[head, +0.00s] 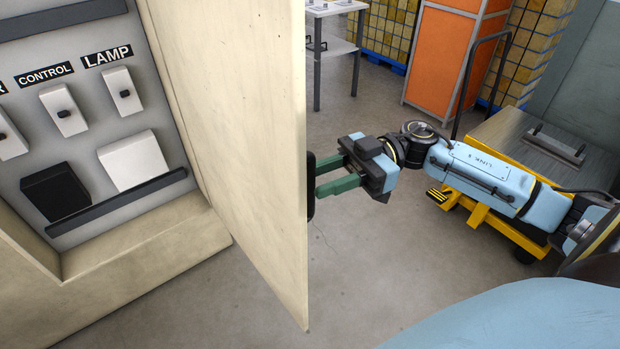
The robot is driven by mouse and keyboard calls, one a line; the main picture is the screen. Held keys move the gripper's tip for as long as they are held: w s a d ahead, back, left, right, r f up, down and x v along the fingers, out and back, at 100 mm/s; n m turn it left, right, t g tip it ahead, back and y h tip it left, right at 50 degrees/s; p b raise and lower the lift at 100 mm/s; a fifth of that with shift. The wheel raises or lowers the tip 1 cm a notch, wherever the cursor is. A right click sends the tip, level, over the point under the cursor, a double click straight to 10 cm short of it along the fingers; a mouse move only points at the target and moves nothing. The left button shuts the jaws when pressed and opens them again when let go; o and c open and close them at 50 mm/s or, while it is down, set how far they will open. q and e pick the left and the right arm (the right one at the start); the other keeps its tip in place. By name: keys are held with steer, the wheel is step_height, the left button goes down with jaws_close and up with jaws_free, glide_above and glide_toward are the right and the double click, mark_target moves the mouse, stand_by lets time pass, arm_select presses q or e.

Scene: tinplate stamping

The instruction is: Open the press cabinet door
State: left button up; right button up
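The cream press cabinet door (250,120) stands swung open on the left half of the head view, its inner face toward me. Behind it the cabinet interior shows a grey panel (90,120) with labelled switches. A black handle (310,188) shows just past the door's free edge, mostly hidden by the door. My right gripper (320,178) is at the outer side of the door, beside the handle. Its two green fingers are apart with a gap between them; whether the tips touch the handle is unclear. My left gripper is not in view.
A yellow cart (500,232) with a grey top stands behind my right arm. An orange cabinet (440,55), a white table (335,8) and stacked yellow boxes (388,30) are at the back. The floor (370,270) beside the door is clear.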

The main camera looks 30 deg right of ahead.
steer(key=shift+w+a, duration=0.15)
steer(key=shift+a, duration=1.2)
steer(key=shift+c, duration=0.4)
jaws_close()
steer(key=shift+d, duration=0.1)
